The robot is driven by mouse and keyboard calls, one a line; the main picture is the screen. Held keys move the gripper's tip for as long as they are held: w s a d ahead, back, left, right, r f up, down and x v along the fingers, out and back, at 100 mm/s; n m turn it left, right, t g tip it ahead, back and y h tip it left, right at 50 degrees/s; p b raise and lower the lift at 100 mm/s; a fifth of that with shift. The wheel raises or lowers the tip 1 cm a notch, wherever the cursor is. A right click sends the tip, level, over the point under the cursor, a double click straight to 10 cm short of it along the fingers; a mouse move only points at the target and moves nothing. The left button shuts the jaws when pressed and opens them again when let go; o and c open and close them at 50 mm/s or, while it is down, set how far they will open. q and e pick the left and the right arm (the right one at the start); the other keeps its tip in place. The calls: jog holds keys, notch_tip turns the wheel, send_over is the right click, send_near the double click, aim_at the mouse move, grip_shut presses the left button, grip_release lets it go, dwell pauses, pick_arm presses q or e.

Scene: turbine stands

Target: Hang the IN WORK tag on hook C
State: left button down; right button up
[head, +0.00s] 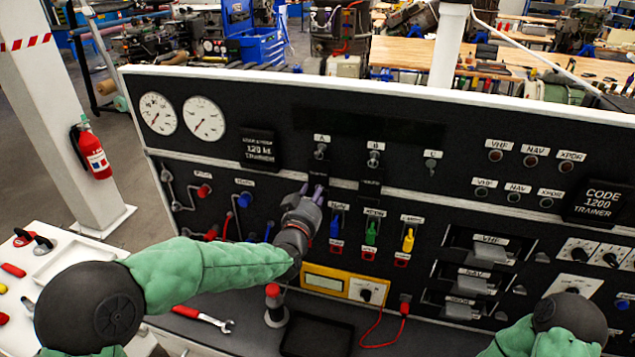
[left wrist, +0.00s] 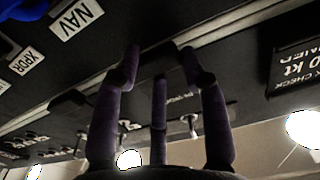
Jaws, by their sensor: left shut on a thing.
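The panel carries hooks A (head: 321,150), B (head: 374,157) and C (head: 431,164) in a row. Dark tags hang below hook A and hook B (head: 371,185); their lettering is too small to read. Hook C looks bare. My left gripper (head: 317,190) is at the panel just below hook A, its purple fingers shut on a dark tag (left wrist: 158,62), partly hidden by the fingers. I cannot tell whether this tag is still on hook A or which wording it bears. The fingers also show in the left wrist view (left wrist: 157,70). My right gripper is out of view.
Gauges (head: 203,119) are at the panel's upper left. Coloured switches (head: 371,230) and a yellow meter (head: 342,284) lie below the hooks. Slotted units (head: 478,278) are to the right. The face around hook C is clear.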

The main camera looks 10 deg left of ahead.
pick_arm(q)
jog(key=shift+s+d+f, duration=0.15)
jog(key=shift+f, duration=0.3)
jog(key=shift+s+d+f, duration=0.1)
jog(key=shift+f, duration=0.35)
jog(key=shift+s+a+b, duration=0.2)
jog(key=shift+s+b, duration=0.15)
jog(key=shift+s, duration=0.05)
jog(key=shift+d, duration=0.1)
jog(key=shift+s+r, duration=0.5)
jog(key=shift+s, duration=0.15)
